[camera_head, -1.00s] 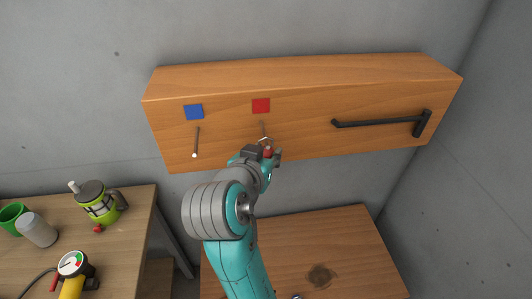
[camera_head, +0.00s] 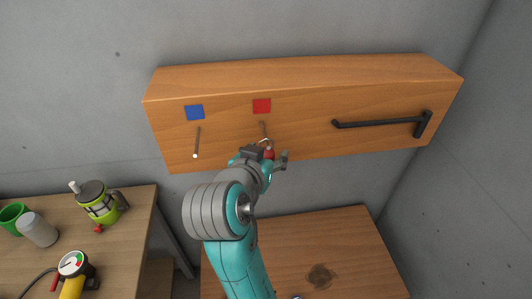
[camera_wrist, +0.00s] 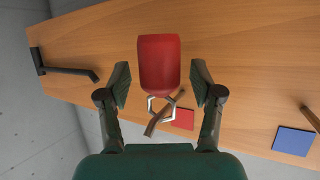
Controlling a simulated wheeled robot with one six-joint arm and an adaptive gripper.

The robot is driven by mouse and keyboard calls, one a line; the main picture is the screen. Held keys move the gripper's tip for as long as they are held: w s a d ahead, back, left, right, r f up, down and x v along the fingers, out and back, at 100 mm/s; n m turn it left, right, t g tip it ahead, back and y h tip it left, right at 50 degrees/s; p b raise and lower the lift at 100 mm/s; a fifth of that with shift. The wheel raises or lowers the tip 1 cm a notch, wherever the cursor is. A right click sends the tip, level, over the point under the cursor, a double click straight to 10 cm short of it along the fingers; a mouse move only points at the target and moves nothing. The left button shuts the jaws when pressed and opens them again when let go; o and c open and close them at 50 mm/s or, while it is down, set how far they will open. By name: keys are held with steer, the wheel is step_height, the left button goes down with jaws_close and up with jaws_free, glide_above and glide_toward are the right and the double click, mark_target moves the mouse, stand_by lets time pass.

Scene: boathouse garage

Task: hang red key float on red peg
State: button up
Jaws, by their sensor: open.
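The red key float (camera_wrist: 159,62) has a pale ring (camera_wrist: 151,108) at one end. In the wrist view the peg (camera_wrist: 153,127) by the red square (camera_wrist: 182,119) crosses the ring, which appears to be around it. The float hangs below that peg in the head view, where a little of its red body (camera_head: 269,154) shows beside my gripper. My gripper (camera_wrist: 159,80) is open, with one finger on each side of the float and a visible gap on both sides. In the head view my gripper (camera_head: 267,158) covers part of the float.
A second peg (camera_head: 197,142) stands below a blue square (camera_head: 195,112), left of the red one. A black bar (camera_head: 380,122) sticks out at the board's right. The wooden board (camera_head: 300,85) is on the grey wall. A bench (camera_head: 130,230) at left holds several items.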

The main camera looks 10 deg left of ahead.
steer(key=shift+s, duration=0.1)
steer(key=v, duration=1.2)
steer(key=w+d+f+n+t+y, duration=0.1)
steer(key=d+f+n, duration=0.1)
steer(key=d+f, duration=0.3)
steer(key=w+d+f+n, duration=0.2)
steer(key=f, duration=0.5)
steer(key=s+d+f+n+y, duration=0.1)
steer(key=s+d+f, duration=0.25)
steer(key=f, duration=0.25)
steer(key=s+d+f+n+y, duration=0.1)
steer(key=s+d+f+n, duration=0.1)
steer(key=d+f, duration=0.35)
steer(key=s+d+f+m+y, duration=0.1)
steer(key=s+d+f, duration=0.25)
steer(key=s, duration=0.65)
steer(key=s+d+f+m, duration=0.1)
steer(key=s+d+f, duration=0.25)
steer(key=s, duration=0.55)
steer(key=s+d+r+m+h, duration=0.1)
steer(key=s+d+r+m, duration=0.1)
steer(key=s, duration=0.7)
steer(key=shift+d+r+m+t, duration=0.35)
steer(key=shift+d+r, duration=0.35)
steer(key=shift+r, duration=0.3)
